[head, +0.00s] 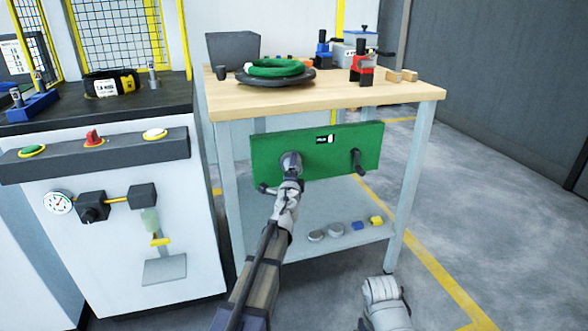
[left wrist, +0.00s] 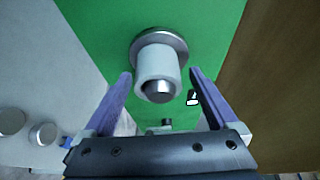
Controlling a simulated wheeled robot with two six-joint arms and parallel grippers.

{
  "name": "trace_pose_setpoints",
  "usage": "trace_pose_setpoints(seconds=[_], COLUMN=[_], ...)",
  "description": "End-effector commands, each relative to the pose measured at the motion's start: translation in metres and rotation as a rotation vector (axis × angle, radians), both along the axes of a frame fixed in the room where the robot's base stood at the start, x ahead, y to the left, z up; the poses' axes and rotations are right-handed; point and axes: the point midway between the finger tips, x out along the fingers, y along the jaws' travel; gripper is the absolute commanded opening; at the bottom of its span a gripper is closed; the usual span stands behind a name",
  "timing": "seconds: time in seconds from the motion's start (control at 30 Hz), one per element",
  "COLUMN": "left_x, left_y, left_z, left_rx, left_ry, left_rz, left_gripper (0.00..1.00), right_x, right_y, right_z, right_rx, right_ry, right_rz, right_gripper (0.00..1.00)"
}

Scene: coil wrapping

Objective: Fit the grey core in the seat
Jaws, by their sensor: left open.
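The grey core appears as a pale grey sleeve (left wrist: 157,65) in the left wrist view, with a metal pin end showing at its middle. Its far end is against a round metal flange (left wrist: 150,42) on the green panel; whether it is fully seated I cannot tell. In the head view the round seat area (head: 290,162) is on the panel's left half, partly hidden by my arm. My left gripper (left wrist: 158,82) is open, with one finger on each side of the core and gaps visible; it also shows in the head view (head: 291,182). My right gripper's fingers are not visible.
The green panel (head: 325,143) hangs under the wooden table top (head: 330,95); a dark crank handle (head: 357,162) sits on its right half. A green coil (head: 274,67) lies on the table. The lower shelf (head: 340,215) holds small parts. A machine cabinet (head: 140,240) stands left.

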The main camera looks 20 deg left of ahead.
Motion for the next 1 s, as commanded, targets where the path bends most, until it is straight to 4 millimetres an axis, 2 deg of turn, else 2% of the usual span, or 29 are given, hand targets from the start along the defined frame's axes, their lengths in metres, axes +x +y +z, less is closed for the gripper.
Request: trace_pose_setpoints(seconds=[0.4,0.5,1.0], left_x=[-0.064,-0.069,-0.068], left_y=[-0.012,-0.013,-0.014], left_z=[0.000,0.000,0.000], left_rx=[0.000,0.000,0.000], left_ry=[0.000,0.000,0.000], left_rz=[0.001,0.001,0.000], left_gripper=[0.93,0.93,0.93], right_x=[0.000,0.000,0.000], right_y=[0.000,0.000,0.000], right_z=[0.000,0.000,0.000], right_rx=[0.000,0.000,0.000], right_ry=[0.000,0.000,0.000], right_rz=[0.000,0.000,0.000], right_gripper=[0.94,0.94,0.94])
